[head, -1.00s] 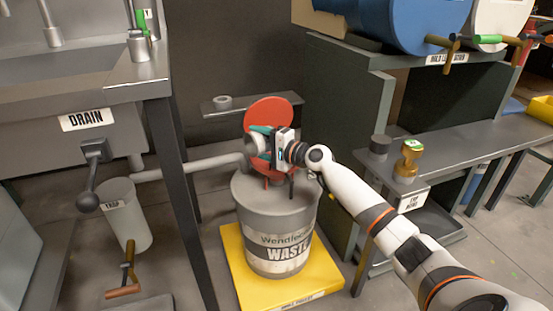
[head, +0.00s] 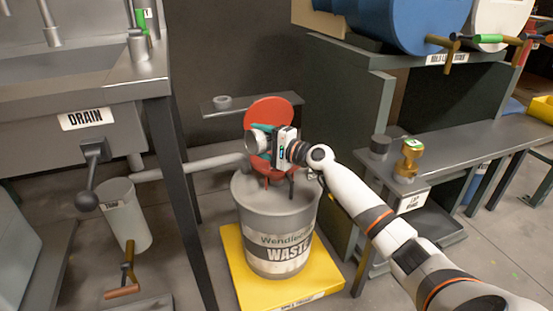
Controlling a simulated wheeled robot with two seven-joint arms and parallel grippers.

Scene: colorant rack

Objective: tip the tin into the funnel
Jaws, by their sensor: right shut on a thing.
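My right gripper (head: 266,139) reaches in from the right over the waste drum (head: 275,225). It is shut on a small grey metal tin (head: 255,142), which looks tilted on its side. The tin is partly hidden by the gripper body, and its contents do not show. Behind them stands a round red lid (head: 269,108), raised upright. Below the gripper, red parts of the funnel (head: 267,182) show at the drum top. The funnel's mouth is mostly hidden, so I cannot tell how exactly the tin lines up with it. My left gripper is not in view.
The drum stands on a yellow pallet (head: 325,275). A sink bench with a drain lever (head: 93,175) and a grey trap cup (head: 126,215) is at left.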

